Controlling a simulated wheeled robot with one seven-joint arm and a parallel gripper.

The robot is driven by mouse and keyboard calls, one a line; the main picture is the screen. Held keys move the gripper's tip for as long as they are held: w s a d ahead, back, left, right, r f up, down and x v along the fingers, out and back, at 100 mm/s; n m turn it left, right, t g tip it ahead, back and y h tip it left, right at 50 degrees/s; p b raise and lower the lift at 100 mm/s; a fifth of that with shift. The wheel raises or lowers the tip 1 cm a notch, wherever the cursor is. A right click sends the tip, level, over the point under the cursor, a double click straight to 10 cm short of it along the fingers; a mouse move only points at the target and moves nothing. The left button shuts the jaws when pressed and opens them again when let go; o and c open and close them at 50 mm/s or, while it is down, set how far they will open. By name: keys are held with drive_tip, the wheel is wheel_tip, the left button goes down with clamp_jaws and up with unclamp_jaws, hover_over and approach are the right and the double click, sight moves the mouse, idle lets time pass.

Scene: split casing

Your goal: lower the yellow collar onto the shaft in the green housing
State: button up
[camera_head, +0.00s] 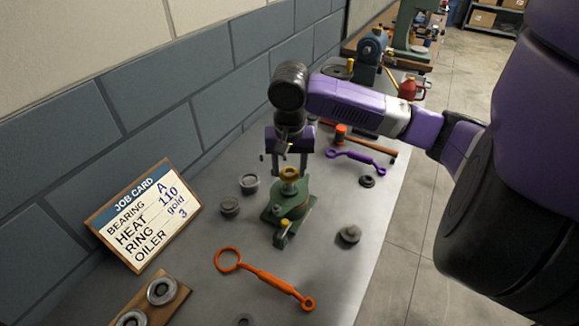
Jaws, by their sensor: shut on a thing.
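The yellow collar (290,173) is between the fingers of my gripper (291,170), which points down and is shut on it. The collar is in line with the top of the green housing (290,203), which stands upright on the grey bench. A grey cylindrical part shows just below the collar. The shaft's top is hidden behind the collar and fingers. I cannot tell whether the collar is around the shaft or just above it.
An orange ring-ended tool (268,279) lies in front. Dark round parts (230,206) flank the housing. A job card (145,216) stands left by the wall.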

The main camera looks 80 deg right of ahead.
sight(289, 177)
idle(0.7)
drive_tip(key=shift+f+b, duration=0.95)
drive_tip(key=shift+f, duration=0.65)
drive_tip(key=shift+f, duration=0.2)
idle(0.3)
drive_tip(key=o, duration=1.4)
wheel_tip(289, 177, up, 7)
drive_tip(key=p, duration=0.6)
drive_tip(key=shift+f, duration=0.1)
